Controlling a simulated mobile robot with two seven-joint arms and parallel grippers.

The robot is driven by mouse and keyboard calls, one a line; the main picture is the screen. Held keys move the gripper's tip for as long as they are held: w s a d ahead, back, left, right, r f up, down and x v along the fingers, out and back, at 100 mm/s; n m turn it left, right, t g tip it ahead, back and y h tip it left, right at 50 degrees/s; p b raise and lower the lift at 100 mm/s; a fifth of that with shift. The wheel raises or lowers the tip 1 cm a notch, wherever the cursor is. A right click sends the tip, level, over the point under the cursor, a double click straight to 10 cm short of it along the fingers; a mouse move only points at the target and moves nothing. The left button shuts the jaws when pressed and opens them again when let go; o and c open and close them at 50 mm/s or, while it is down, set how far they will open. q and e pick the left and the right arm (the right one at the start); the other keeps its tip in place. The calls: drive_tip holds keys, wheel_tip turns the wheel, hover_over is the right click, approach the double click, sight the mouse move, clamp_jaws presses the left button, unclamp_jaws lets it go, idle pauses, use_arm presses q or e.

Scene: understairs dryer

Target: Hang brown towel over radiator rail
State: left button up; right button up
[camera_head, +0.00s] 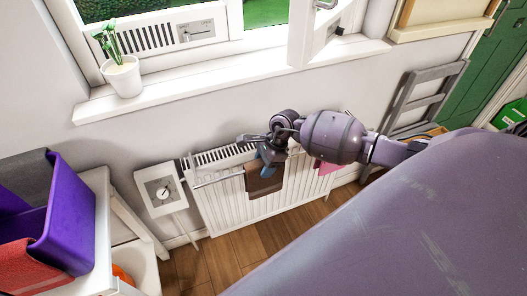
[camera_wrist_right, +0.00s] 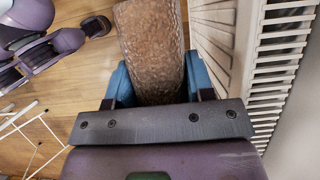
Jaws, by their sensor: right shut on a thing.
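The brown towel (camera_head: 265,181) hangs down in front of the white radiator (camera_head: 225,205), below my right gripper (camera_head: 267,157). In the right wrist view, the towel (camera_wrist_right: 152,45) lies between the blue fingers of my right gripper (camera_wrist_right: 158,80), which is shut on it. The radiator's slatted top (camera_wrist_right: 280,75) runs along the right side of that view, beside the towel. A thin white rail (camera_head: 205,182) shows at the radiator's left end. My gripper hides the towel's upper edge, so I cannot tell whether any of it lies over the rail. My left gripper is not in view.
A pink cloth (camera_head: 328,168) hangs at the radiator's right part. A white control box (camera_head: 160,190) is left of the radiator. A windowsill with a potted plant (camera_head: 122,77) is above. A purple bin (camera_head: 62,220) is at left, and a grey chair (camera_head: 420,95) at right.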

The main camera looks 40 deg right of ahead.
drive_tip(key=o, duration=1.2)
drive_tip(key=shift+o, duration=0.2)
drive_tip(key=v, duration=1.1)
drive_tip(key=shift+p, duration=0.4)
